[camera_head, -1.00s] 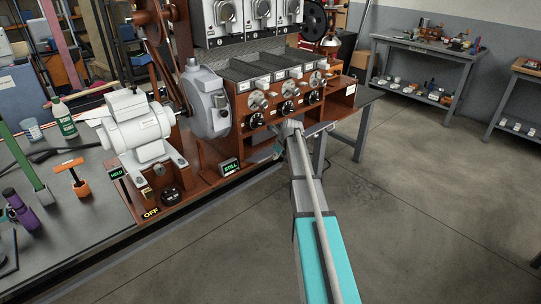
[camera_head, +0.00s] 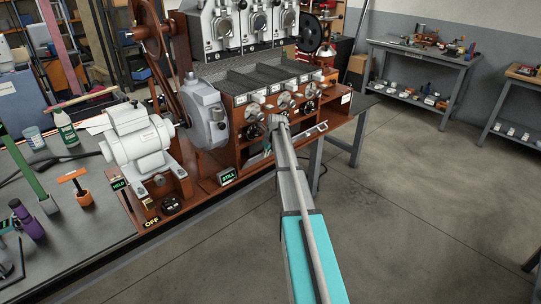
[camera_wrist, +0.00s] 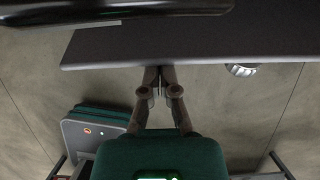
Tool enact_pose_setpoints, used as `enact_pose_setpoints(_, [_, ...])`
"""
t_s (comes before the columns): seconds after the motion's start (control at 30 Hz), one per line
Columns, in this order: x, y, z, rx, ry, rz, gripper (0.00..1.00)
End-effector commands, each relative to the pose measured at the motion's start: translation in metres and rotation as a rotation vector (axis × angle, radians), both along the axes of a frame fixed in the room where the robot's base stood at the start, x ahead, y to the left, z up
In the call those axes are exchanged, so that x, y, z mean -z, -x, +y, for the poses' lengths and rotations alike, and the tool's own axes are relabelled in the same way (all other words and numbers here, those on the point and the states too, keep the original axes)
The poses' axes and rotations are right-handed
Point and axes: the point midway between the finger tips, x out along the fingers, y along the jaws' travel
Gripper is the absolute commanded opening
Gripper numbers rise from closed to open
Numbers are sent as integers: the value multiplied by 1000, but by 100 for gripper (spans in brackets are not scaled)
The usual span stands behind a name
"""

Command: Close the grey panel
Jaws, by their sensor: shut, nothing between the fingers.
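The grey panel (camera_wrist: 190,42) fills the upper part of the wrist view as a dark flat slab, with a silver knob (camera_wrist: 241,70) at its lower edge. In the head view, a narrow grey strip (camera_head: 314,132) at the machine's front, right of my gripper, appears to be this panel, mostly hidden. My gripper (camera_wrist: 156,84) is shut and empty, with its fingertips at the panel's lower edge in the wrist view; I cannot tell whether they touch. In the head view my gripper (camera_head: 278,122) is below the row of dials, in front of the brown machine (camera_head: 230,165).
A small sign reading STILL (camera_head: 228,176) sits left of my arm on the machine's base. A white motor (camera_head: 137,145) stands further left. A grey workbench (camera_head: 75,195) holds a green bottle (camera_head: 65,128) and tools. Open floor (camera_head: 420,220) lies to the right.

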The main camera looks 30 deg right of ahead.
Motion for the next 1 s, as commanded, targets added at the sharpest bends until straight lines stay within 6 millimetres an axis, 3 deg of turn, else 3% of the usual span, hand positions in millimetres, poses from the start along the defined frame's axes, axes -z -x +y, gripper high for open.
enact_pose_setpoints(0.23, [-7, -10, 1, 0, 1, -1, 0])
enact_pose_setpoints(0.73, [-8, -11, 1, 2, -1, -1, 0])
enact_pose_setpoints(1.0, [-8, -7, 8, -32, 11, 2, 50])
